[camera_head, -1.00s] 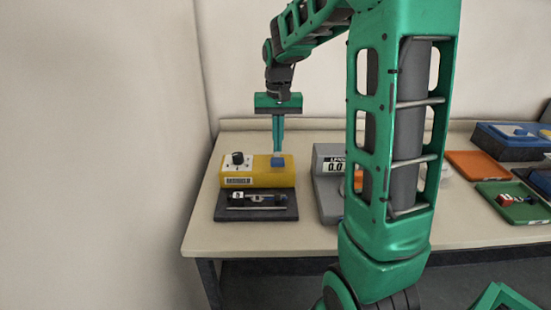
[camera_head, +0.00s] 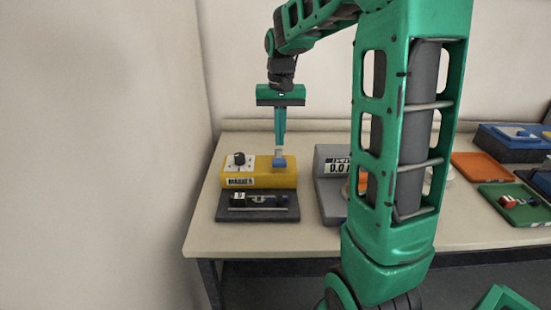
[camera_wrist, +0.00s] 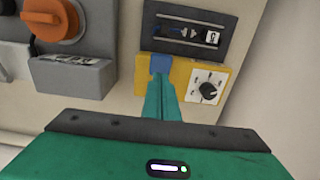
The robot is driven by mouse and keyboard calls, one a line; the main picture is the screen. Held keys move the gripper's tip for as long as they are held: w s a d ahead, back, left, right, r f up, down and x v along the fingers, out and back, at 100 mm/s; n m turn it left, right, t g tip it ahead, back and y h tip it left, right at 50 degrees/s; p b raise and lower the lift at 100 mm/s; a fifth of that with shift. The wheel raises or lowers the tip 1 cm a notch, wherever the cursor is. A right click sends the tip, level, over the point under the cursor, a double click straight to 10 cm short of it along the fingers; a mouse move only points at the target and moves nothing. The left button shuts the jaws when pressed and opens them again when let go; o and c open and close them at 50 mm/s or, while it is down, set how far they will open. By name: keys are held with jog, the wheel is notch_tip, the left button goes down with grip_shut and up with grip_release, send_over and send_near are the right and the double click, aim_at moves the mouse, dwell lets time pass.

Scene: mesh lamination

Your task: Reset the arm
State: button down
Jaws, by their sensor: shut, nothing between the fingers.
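My gripper (camera_head: 280,142) is shut and empty, pointing down above the yellow box at the left of the table. Its closed fingers also show in the wrist view (camera_wrist: 161,85), near a blue block. The yellow box (camera_head: 236,180) has a white panel with a black knob (camera_head: 239,158) on its left top and the blue block (camera_head: 279,164) on its right top. In the head view a small gap seems to lie between the fingertips and the block. The wrist view shows the knob (camera_wrist: 208,91) and blue block (camera_wrist: 162,64) too.
A dark tray (camera_head: 257,214) with small parts lies in front of the yellow box. A grey scale (camera_head: 331,190) stands to its right, partly behind my arm. Orange (camera_head: 481,167) and green (camera_head: 513,213) trays and a blue-topped dark box (camera_head: 512,142) are at the right.

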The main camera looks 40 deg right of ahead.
jog(key=s+a+f, duration=0.1)
jog(key=s+f, duration=0.1)
jog(key=s, duration=1.2)
jog(key=s+a+f, duration=0.1)
jog(key=s+f, duration=0.1)
jog(key=s, duration=1.2)
jog(key=shift+s+a+f, duration=0.2)
jog(key=shift+a+f, duration=0.1)
